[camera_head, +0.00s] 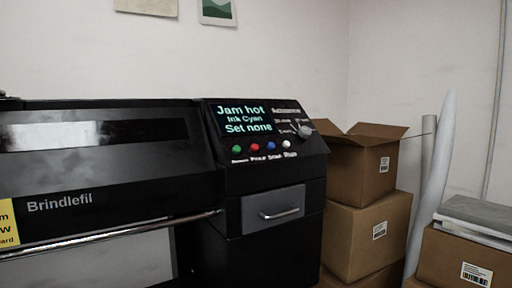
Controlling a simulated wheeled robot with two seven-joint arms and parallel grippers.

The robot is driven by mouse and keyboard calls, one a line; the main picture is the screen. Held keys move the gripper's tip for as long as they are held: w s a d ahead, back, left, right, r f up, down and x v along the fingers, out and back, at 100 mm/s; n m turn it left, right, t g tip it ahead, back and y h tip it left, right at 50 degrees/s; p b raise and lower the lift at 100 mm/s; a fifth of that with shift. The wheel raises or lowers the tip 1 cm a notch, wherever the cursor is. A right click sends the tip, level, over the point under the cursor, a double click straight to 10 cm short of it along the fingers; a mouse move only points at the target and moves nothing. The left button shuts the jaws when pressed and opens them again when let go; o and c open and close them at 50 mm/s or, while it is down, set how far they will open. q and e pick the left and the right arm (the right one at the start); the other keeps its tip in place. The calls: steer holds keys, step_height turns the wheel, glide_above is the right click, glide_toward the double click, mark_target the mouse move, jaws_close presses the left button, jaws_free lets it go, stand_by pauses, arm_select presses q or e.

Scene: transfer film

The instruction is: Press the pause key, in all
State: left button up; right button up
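A black printer carries a sloped control panel (285,112) in the middle of the head view. Its lit screen (244,119) reads "Jam hot", "Ink Cyan", "Set none". Below the screen is a row of small round keys: green (237,149), red (255,147), blue (271,146) and white (287,143). Each has a small white label under it, too blurred to read surely, so I cannot tell which is the pause key. A grey knob (305,132) sits at the right of the panel. Neither of my grippers is in view.
A drawer (272,209) with a bar handle is below the panel. The printer body (110,185), marked "Brindlefil", has a long metal bar (100,237) along its front. Stacked cardboard boxes (366,235) and a pale roll (432,185) stand at right. Nothing visibly blocks the panel.

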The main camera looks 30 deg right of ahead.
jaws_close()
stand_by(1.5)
